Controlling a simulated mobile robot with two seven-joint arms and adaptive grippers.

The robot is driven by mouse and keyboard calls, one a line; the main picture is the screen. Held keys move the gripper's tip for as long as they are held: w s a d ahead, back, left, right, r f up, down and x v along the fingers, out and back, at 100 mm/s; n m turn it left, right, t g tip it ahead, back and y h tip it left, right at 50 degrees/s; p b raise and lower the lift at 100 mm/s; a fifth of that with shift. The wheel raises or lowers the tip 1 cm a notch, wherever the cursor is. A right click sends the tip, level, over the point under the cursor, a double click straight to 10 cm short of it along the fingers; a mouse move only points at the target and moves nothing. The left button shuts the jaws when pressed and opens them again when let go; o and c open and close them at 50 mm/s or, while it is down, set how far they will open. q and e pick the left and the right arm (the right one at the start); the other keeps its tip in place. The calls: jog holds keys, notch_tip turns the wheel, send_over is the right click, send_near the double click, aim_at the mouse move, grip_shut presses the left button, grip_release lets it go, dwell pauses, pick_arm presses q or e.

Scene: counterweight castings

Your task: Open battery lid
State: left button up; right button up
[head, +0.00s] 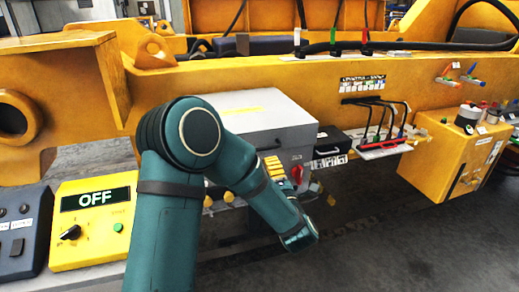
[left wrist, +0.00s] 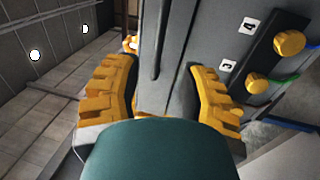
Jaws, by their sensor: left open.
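The grey battery box has its flat lid (head: 262,112) down, with a yellow strip on top, in the middle of the head view. A red knob (head: 297,173) is on its front face. My left arm crosses in front of the box, and its gripper is mostly hidden there. In the left wrist view, my left gripper (left wrist: 160,92) is open, its two yellow-orange ridged fingers apart on either side of a dark grey part. I cannot tell whether they touch it. Yellow knobs marked 3 (left wrist: 257,83) and 4 (left wrist: 289,42) are to its right. My right gripper is not in view.
A yellow panel reading OFF (head: 93,222) stands at left beside a dark control box (head: 22,230). A small black case (head: 333,140) and a tray with cables (head: 385,150) are right of the battery box. A yellow cabinet (head: 435,160) stands farther right. Floor at lower right is clear.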

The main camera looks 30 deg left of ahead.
aim_at(260, 150)
pick_arm(q)
jog(key=x, duration=0.9)
jog(key=shift+p, duration=0.3)
grip_shut()
